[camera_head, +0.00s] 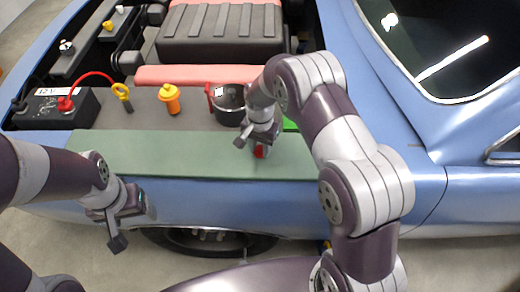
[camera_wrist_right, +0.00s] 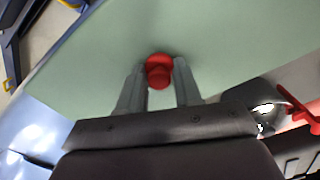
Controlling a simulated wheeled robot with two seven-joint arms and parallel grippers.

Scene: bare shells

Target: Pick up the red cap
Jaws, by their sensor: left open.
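The red cap (camera_head: 261,151) is on or just above the green mat on the car's front edge, partly hidden by my right gripper (camera_head: 251,138). In the right wrist view the red cap (camera_wrist_right: 159,71) lies between the fingertips of my right gripper (camera_wrist_right: 160,80). The fingers flank it closely; I cannot tell whether both press on it, nor whether the cap touches the mat. My left gripper (camera_head: 128,218) is open and empty, low at the left in front of the mat's edge.
The green mat (camera_head: 140,150) is otherwise mostly bare. Behind it stand a dark pot with a red handle (camera_head: 229,103), an orange bottle (camera_head: 170,98), a yellow-ended tool (camera_head: 123,94) and a battery (camera_head: 60,105). The windshield (camera_head: 440,50) is at the right.

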